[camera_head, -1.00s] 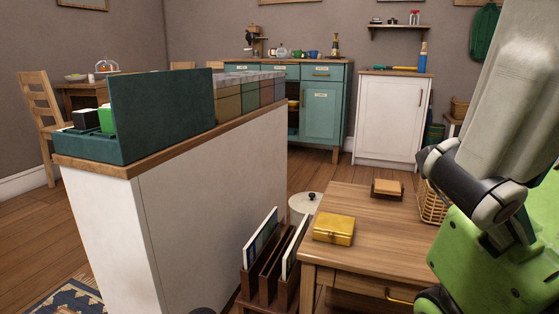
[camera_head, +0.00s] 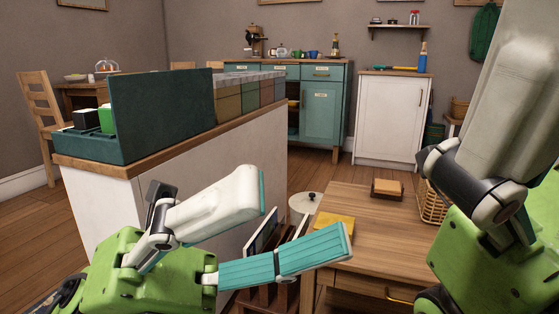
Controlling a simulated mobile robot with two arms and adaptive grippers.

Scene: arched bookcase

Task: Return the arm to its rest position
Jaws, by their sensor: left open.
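My left gripper (camera_head: 304,212) reaches in from the lower left and is open. Its white upper finger and teal lower finger are spread apart, with nothing visible between them. It shows in front of the white counter's side and the wooden table's left edge. The lower finger covers part of the yellow box (camera_head: 334,221) in the picture; I cannot tell whether they touch. My right arm (camera_head: 485,180) fills the right edge, with its gripper out of view.
The wooden table (camera_head: 375,235) holds a small brown block (camera_head: 387,188) and a wicker basket (camera_head: 432,207). The dark file rack (camera_head: 265,297) is partly hidden by the left gripper. A white counter (camera_head: 110,215) carries a dark green organiser (camera_head: 160,105). Teal and white cabinets stand behind.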

